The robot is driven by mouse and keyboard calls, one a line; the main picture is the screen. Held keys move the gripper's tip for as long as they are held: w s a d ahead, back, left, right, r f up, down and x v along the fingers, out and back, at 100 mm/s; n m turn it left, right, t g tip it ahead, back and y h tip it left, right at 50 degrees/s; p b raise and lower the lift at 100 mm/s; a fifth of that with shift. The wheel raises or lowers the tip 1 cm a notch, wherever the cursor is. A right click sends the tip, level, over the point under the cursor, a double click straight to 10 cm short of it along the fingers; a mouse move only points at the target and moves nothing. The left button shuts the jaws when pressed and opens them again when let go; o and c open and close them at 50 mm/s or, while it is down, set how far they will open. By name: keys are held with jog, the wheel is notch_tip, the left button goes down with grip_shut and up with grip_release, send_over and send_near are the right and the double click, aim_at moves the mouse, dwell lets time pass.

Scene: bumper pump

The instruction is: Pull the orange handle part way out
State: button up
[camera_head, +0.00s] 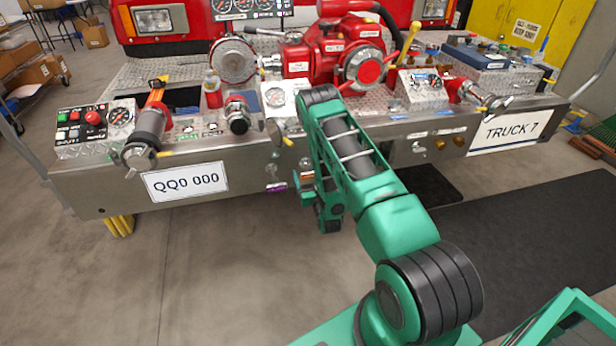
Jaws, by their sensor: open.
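A small orange-brown piece (307,175), which looks like the orange handle, shows at the lower front face of the bumper (100,196). My arm partly hides it, and I cannot tell how far it stands out. My gripper (304,184) is low in front of the bumper, close beside this piece. It is open, but its fingers are small and mostly hidden behind the arm. I cannot tell whether they surround or touch the handle.
A purple handle (277,187) is just left of the gripper. A "QQ0 000" plate (186,181) and a "TRUCK 7" plate (509,132) are on the bumper front. An orange lever (156,92) and a red pump (335,52) are on top. The floor in front at left is clear.

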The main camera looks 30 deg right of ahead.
jog(key=v, duration=1)
jog(key=shift+s, duration=0.2)
jog(key=w+d+r+g+y, duration=0.1)
jog(key=w+d+r+g, duration=0.1)
jog(key=w+r+g, duration=0.35)
jog(key=s+d+r+g, duration=0.1)
jog(key=s+r, duration=0.1)
jog(key=r, duration=0.4)
jog(key=s+d+r+g, duration=0.1)
jog(key=s+r+g, duration=0.15)
jog(key=r, duration=0.35)
jog(key=s+a+r+m+g+y, duration=0.1)
jog(key=s+a+r+g, duration=0.2)
jog(key=s, duration=1)
jog(key=s+a+r+m+g+y, duration=0.1)
jog(key=s+a+r+g, duration=0.1)
jog(key=s+r, duration=0.6)
jog(key=s+a+r+m+g+y, duration=0.1)
jog(key=s+r, duration=0.4)
jog(key=s, duration=1.3)
jog(key=a+g+y, duration=0.1)
jog(key=a+g, duration=0.1)
jog(key=shift+a+r+g, duration=0.3)
jog(key=shift+a+r, duration=0.1)
